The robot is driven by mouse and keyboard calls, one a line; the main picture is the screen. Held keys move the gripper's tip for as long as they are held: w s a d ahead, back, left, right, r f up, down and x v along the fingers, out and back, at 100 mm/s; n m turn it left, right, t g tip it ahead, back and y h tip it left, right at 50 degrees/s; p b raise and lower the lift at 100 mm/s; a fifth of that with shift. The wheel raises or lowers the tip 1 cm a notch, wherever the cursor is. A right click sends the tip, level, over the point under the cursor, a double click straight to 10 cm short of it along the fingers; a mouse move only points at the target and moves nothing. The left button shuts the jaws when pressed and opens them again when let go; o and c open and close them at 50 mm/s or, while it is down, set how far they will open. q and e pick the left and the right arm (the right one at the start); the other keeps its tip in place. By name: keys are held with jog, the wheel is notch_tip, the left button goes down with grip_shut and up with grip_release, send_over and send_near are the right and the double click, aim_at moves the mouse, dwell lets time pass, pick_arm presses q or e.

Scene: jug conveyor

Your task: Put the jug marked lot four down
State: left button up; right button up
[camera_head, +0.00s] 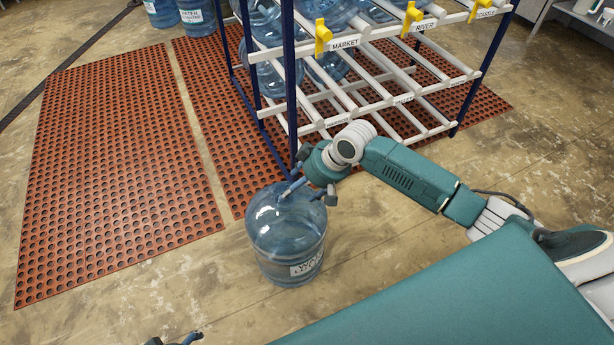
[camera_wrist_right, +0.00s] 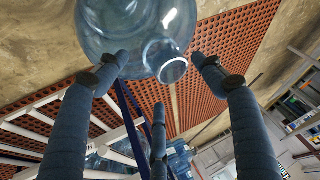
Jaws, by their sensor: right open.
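A blue clear water jug (camera_head: 280,240) stands upright on the concrete floor, just right of the red mat. A white label with partly readable lettering is on its lower side; I cannot make out a lot number. My right gripper (camera_head: 306,194) is at the top of the jug, its fingers apart on either side of the neck. In the right wrist view the jug (camera_wrist_right: 120,25) has its open mouth between the spread fingertips (camera_wrist_right: 165,60), with gaps visible. My left gripper (camera_head: 180,340) barely shows at the bottom edge, mostly cut off.
A rack (camera_head: 290,85) with blue posts, white rails and yellow clips holds several jugs behind the arm; its signs include MARKET and RIVER. Red perforated mats (camera_head: 120,160) cover the floor at left. More jugs (camera_head: 196,15) stand at the back left. Bare floor surrounds the jug in front.

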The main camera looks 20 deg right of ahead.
jog(key=p+v, duration=0.1)
jog(key=v, duration=0.5)
jog(key=shift+h, duration=0.3)
jog(key=s+a+f, duration=0.1)
jog(key=s+f, duration=0.1)
jog(key=f, duration=0.2)
jog(key=s+a+f, duration=0.1)
jog(key=s+f, duration=0.1)
jog(key=f, duration=0.2)
jog(key=s+a+f, duration=0.1)
jog(key=s+f, duration=0.2)
jog(key=f, duration=0.1)
jog(key=shift+a, duration=0.35)
pick_arm(q)
jog(key=f, duration=0.2)
jog(key=s+f, duration=0.1)
jog(key=f, duration=0.2)
jog(key=shift+s+f, duration=0.1)
jog(key=shift+s, duration=0.1)
pick_arm(e)
jog(key=s+f+h, duration=0.1)
jog(key=s+f, duration=0.5)
jog(key=s, duration=0.3)
jog(key=s+d+f+m+g+h, duration=0.1)
jog(key=s+f+h, duration=0.1)
jog(key=s+f, duration=0.5)
jog(key=s, duration=0.3)
jog(key=shift+d+g, duration=0.3)
